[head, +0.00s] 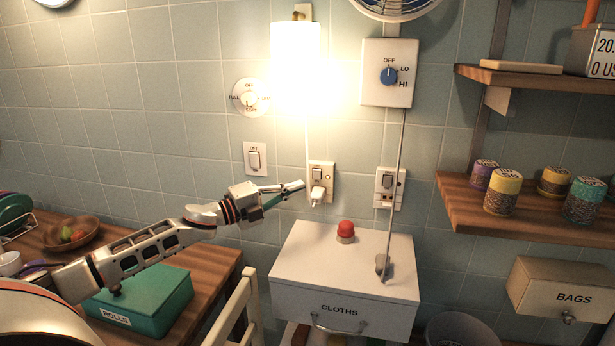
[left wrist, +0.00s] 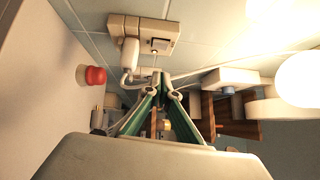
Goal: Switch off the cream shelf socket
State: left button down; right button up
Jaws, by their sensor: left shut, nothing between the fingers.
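A cream socket (head: 328,171) is on the tiled wall below the lit lamp, with a rocker switch (head: 317,174) at its upper left and a white plug (head: 317,195) in it. The socket also shows in the left wrist view (left wrist: 128,27), with its rocker (left wrist: 161,45) and plug. My left gripper (head: 303,185) is shut and empty, its tips just left of the plug in the head view. In the left wrist view the shut fingertips (left wrist: 163,78) appear apart from the rocker. I cannot tell the rocker's position. My right gripper is not in view.
A paler second socket (head: 388,181) is to the right. A wall switch (head: 255,158) and round dial (head: 250,98) are to the left. The white CLOTHS box (head: 300,262), with a red knob (head: 346,228), stands below. Wooden shelves (head: 530,215) are on the right.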

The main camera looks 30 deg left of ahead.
aim_at(317, 170)
pick_arm(q)
jog(key=shift+w+d+r+p, duration=0.1)
jog(key=shift+w+r+p, duration=0.15)
jog(key=shift+w, duration=1.35)
jog(key=shift+w+r+p, duration=0.15)
jog(key=shift+w+p, duration=0.05)
jog(key=shift+w, duration=1.4)
jog(key=shift+w+r, duration=0.2)
jog(key=shift+a+r, duration=0.15)
jog(key=shift+a, duration=0.1)
jog(key=shift+p, duration=0.3)
